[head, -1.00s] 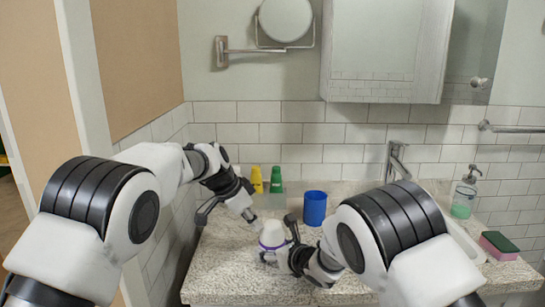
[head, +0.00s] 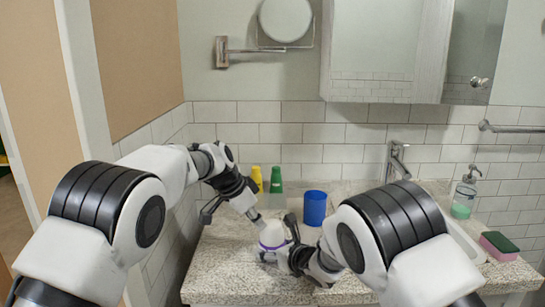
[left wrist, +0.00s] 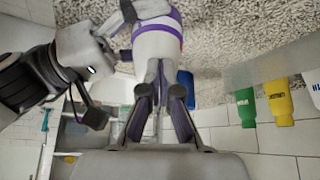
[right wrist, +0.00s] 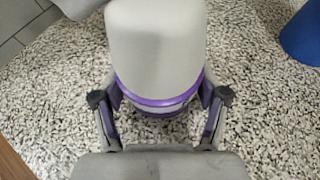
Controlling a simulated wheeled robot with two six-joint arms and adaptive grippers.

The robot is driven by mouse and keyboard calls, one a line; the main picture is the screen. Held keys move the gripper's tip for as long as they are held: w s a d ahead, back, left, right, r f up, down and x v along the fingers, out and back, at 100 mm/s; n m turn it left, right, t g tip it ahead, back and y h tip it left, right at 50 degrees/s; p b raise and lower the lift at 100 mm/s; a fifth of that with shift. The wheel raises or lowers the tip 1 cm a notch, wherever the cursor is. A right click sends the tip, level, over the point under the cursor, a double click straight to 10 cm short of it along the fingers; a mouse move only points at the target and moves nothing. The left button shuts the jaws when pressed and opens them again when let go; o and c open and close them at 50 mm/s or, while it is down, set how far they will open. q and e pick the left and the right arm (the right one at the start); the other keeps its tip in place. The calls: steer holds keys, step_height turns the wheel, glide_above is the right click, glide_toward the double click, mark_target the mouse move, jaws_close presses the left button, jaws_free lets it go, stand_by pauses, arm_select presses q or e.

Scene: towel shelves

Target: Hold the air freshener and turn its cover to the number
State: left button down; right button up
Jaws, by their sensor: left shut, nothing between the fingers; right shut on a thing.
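The air freshener (head: 272,236) is white with a purple band and stands on the counter. In the right wrist view its pale rounded cover (right wrist: 155,45) rises above the band. My right gripper (right wrist: 160,100) is shut on its lower part, one finger on each side. My left gripper (head: 256,217) comes down from the upper left, its tips at the cover's top. In the left wrist view the left fingers (left wrist: 160,70) are together and empty, overlapping the white cover (left wrist: 157,45); whether they touch it I cannot tell. No number on the cover is legible.
A blue cup (head: 315,208) stands right of the air freshener. Yellow (head: 257,179) and green (head: 277,179) bottles stand by the back wall. The faucet (head: 397,160), soap bottle (head: 465,193) and sponge (head: 499,245) are further right. The counter's front left is clear.

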arm_select(q)
steer(key=shift+s+d, duration=0.25)
stand_by(0.9)
steer(key=shift+s+a, duration=0.25)
steer(key=shift+a, duration=0.1)
step_height(320, 180, up, 6)
stand_by(0.4)
steer(key=f, duration=0.6)
steer(key=shift+w+a, duration=0.3)
steer(key=shift+a, duration=0.1)
